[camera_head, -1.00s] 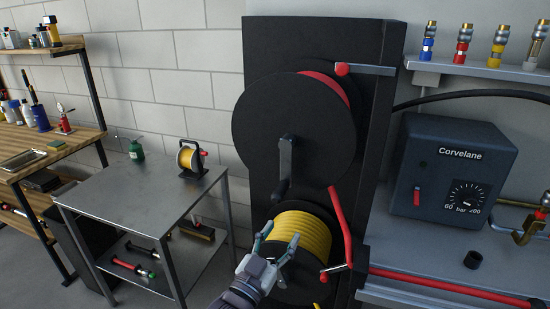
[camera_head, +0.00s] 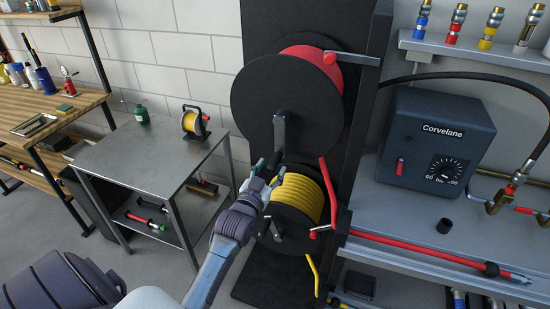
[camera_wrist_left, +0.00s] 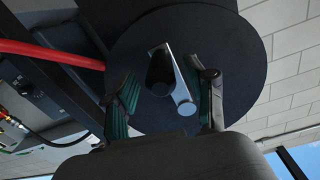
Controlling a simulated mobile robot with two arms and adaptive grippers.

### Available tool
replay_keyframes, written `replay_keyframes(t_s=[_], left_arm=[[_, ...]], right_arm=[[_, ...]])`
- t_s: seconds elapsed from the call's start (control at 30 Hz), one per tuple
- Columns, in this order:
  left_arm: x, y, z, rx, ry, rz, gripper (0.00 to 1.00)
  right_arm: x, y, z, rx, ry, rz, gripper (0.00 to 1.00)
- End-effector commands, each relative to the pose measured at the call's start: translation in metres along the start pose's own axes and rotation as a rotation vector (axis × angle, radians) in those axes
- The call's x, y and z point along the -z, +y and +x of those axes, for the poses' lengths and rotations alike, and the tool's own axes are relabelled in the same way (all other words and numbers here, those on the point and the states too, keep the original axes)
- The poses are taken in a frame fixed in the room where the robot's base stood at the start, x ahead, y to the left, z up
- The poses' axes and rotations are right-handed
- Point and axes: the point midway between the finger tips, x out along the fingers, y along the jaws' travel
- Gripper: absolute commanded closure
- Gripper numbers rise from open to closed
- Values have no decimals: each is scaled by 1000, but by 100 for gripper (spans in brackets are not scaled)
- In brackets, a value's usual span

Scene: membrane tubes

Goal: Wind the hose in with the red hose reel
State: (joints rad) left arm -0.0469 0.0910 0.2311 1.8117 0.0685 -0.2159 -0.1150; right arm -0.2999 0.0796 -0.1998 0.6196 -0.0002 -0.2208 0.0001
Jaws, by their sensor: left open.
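The red hose reel is the upper one, with a large black disc (camera_head: 262,95) and red hose (camera_head: 308,62) showing behind its rim. A grey crank (camera_head: 280,132) hangs down from the disc's middle. My left gripper (camera_head: 268,170) is open at the crank's lower end, in front of the yellow reel. In the left wrist view the crank handle (camera_wrist_left: 160,72) lies between the two spread fingers (camera_wrist_left: 165,103); I see no clear grip on it. A red length (camera_head: 329,190), perhaps hose, runs down right of the disc. My right gripper is out of view.
A yellow hose reel (camera_head: 300,195) sits directly below the red one. A red hose or rod (camera_head: 420,246) lies along the bench at right, below a Corvelane box (camera_head: 435,140). A metal table (camera_head: 150,158) with a small reel (camera_head: 193,122) stands at left.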

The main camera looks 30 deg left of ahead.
Motion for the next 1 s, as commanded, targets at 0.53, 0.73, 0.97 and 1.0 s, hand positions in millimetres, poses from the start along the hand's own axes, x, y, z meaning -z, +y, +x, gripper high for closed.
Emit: replay_keyframes(t_s=[0.53,0.73,0.97,1.0], left_arm=[[0,0,39,0,2,1,44],[0,0,38,0,1,1,63],[0,0,38,0,1,1,100],[0,0,38,0,1,1,100]], right_arm=[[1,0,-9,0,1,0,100],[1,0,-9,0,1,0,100],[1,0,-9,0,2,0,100],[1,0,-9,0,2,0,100]])
